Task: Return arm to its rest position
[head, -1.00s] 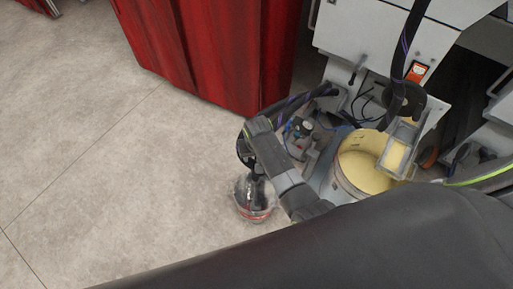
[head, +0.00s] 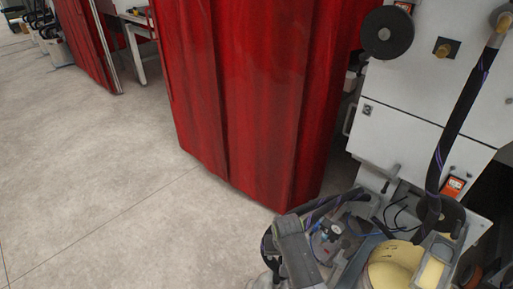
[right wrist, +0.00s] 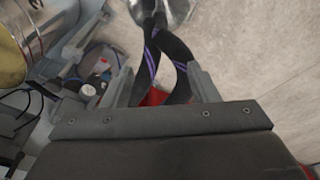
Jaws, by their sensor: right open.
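My right arm comes up from the bottom edge in the head view. Its end, with the right gripper (head: 279,230), is at the lower middle, near the machine's front corner; the fingertips are hard to make out there. In the right wrist view the right gripper (right wrist: 163,88) has its two grey fingers apart. Black hoses with purple stripes (right wrist: 172,50) show between and beyond them, and I cannot tell whether they touch. I see no object clearly held. My left arm and gripper are out of view.
The white machine (head: 415,115) stands right, with a round yellow-lined pot (head: 390,272) and small fittings (head: 328,231) near my right arm. A red curtain (head: 250,95) hangs behind. A shiny rounded vessel (right wrist: 165,10) shows beyond the fingers. Open floor (head: 100,200) lies left.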

